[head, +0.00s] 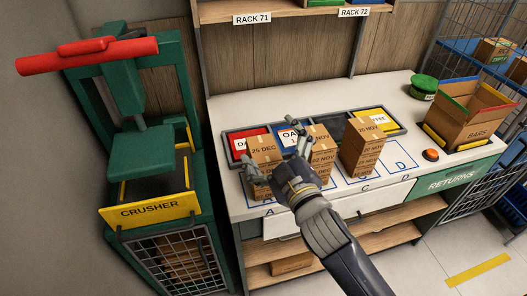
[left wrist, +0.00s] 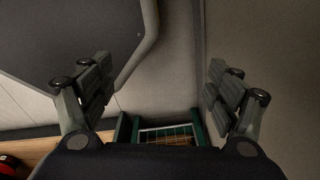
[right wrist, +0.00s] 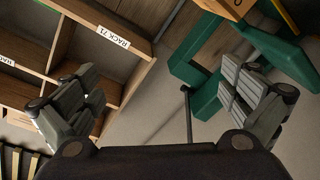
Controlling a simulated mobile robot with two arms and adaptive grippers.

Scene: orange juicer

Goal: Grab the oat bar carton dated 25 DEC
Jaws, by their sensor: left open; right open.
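The brown carton marked 25 DEC (head: 264,149) stands at the left end of the cartons on the white counter, in the marked area by letter A. My left gripper (left wrist: 160,100) is open and empty in the left wrist view and is outside the head view.
Stacked cartons dated NOV (head: 362,150) stand right of the 25 DEC carton. Behind are a red bin (head: 240,134) and a yellow bin (head: 375,115). A green crusher (head: 150,160) stands left. An open BARS box (head: 475,112) and an orange button (head: 430,154) are right.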

